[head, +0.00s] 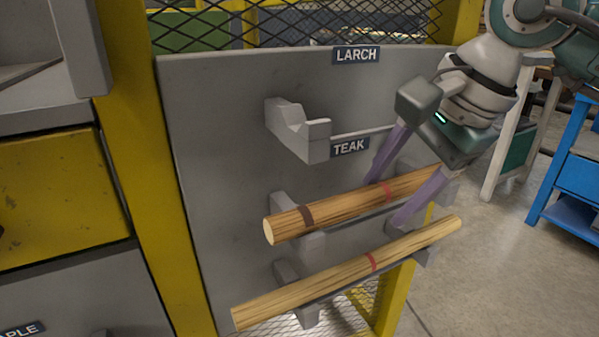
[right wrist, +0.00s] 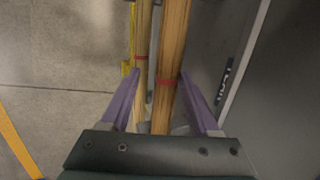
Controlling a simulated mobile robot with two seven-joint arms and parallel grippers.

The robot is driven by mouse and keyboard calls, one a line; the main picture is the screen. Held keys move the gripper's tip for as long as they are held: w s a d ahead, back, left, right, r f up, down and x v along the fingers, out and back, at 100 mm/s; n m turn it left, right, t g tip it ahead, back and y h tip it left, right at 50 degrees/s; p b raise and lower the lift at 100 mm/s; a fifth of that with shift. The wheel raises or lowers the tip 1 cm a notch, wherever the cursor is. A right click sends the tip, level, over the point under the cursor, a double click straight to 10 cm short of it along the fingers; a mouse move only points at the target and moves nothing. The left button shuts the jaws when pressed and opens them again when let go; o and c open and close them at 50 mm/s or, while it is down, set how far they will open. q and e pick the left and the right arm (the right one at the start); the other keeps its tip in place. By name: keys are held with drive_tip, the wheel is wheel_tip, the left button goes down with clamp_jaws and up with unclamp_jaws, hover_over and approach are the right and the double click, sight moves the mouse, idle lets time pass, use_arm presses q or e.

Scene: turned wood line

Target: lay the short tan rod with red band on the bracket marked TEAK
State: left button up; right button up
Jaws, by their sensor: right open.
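A tan rod (head: 345,206) lies across the middle pair of brackets, below the TEAK sign (head: 349,147). It has a red band at mid-length and a brown band near its left end. A longer-looking tan rod (head: 320,288) with one red band lies on the bracket below. My right gripper (head: 403,190) is open, its purple fingers on either side of the upper rod near its red band. In the right wrist view the upper rod (right wrist: 170,50) runs between the open fingers, with the other rod (right wrist: 143,30) beyond it. My left gripper is not in view.
An empty grey bracket (head: 298,130) sits between the LARCH sign (head: 356,55) and the TEAK sign on the grey panel (head: 220,150). A yellow post (head: 140,150) stands left of the panel. A blue cabinet (head: 575,175) stands at right, with open floor before it.

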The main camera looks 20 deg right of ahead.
drive_tip(key=shift+w+r, duration=0.3)
drive_tip(key=shift+r, duration=0.05)
drive_tip(key=shift+w, duration=0.1)
drive_tip(key=c, duration=0.5)
drive_tip(key=shift+o, duration=0.9)
drive_tip(key=shift+w, duration=0.1)
drive_tip(key=shift+o, duration=1.4)
drive_tip(key=shift+s, duration=0.25)
